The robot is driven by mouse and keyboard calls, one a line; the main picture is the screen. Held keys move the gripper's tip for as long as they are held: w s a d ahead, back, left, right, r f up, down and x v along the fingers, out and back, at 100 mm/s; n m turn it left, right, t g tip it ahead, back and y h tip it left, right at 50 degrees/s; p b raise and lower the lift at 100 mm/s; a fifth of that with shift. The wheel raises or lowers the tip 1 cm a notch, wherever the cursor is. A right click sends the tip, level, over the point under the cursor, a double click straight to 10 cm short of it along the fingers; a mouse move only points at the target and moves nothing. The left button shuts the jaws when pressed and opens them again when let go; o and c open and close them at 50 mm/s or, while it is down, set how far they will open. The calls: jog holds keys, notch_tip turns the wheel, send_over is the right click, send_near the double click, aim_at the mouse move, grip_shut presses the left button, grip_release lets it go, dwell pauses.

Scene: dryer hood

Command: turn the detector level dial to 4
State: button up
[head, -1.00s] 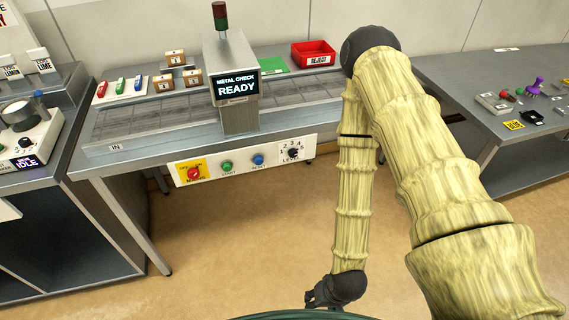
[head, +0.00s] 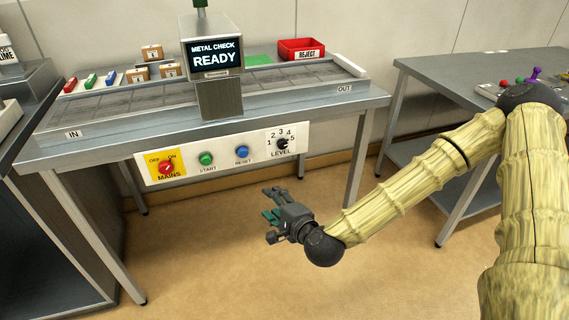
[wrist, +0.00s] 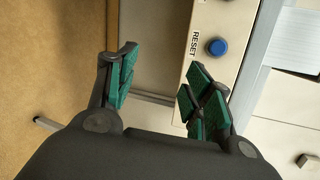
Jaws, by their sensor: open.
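The blue reset button (wrist: 216,46) shows beyond the right finger there. I cannot make out the dial in the wrist view.
The panel also holds a red mains switch (head: 166,167) and a green start button (head: 206,159). The detector screen (head: 214,59) above reads METAL CHECK READY. A side table (head: 450,70) stands to the right. The floor below the panel is open.

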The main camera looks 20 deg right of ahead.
aim_at(284, 146)
jog(key=w+d+r+m+t+h+b, duration=0.35)
jog(key=w+d+r+m, duration=0.2)
jog(key=d+r, duration=0.2)
jog(key=w, duration=0.6)
jog(key=w+f+b, duration=0.1)
jog(key=w, duration=0.2)
jog(key=shift+w+d, duration=0.2)
jog(key=shift+w, duration=0.15)
jog(key=shift+r, duration=0.1)
jog(key=c, duration=1)
